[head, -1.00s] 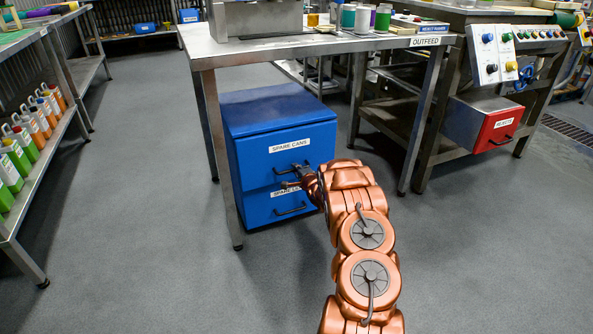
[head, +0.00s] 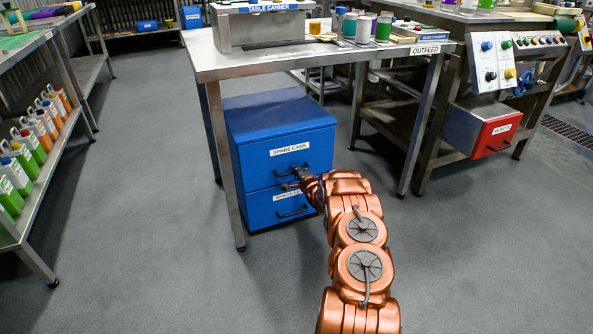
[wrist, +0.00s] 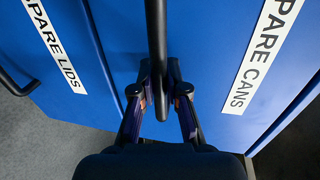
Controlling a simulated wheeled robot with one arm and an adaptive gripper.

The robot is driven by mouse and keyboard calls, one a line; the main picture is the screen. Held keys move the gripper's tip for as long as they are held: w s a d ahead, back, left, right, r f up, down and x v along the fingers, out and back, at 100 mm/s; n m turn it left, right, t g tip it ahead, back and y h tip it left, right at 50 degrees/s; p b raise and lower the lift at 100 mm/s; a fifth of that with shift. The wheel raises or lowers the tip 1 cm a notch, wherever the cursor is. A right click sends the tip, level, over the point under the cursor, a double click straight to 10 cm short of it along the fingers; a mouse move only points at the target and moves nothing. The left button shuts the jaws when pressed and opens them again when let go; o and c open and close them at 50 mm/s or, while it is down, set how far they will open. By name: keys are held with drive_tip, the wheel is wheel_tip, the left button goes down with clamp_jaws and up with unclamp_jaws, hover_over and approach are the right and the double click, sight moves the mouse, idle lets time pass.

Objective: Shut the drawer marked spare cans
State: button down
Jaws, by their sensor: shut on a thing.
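The drawer marked spare cans (head: 260,162) is the top drawer of a blue cabinet (head: 270,115) under the outfeed table. Its front looks about flush with the cabinet, though a small gap is hard to rule out. Its label shows in the wrist view (wrist: 262,60) at the right. My gripper (head: 301,174) reaches the drawer front in the head view. In the wrist view my gripper (wrist: 160,92) is shut on the drawer's dark bar handle (wrist: 157,40), with a finger on each side. My gripper hides part of the handle in the head view.
The spare lids drawer (head: 262,208) is directly below, with its own handle (head: 292,213). The steel table leg (head: 226,180) stands close at the cabinet's left. A red drawer (head: 494,136) sits to the right. Grey floor (head: 150,240) is clear in front and left.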

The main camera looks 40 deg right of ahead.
drive_tip(key=shift+w+r, duration=0.1)
drive_tip(key=c, duration=1.2)
unclamp_jaws()
drive_tip(key=shift+s, duration=0.2)
drive_tip(key=shift+v, duration=5.8)
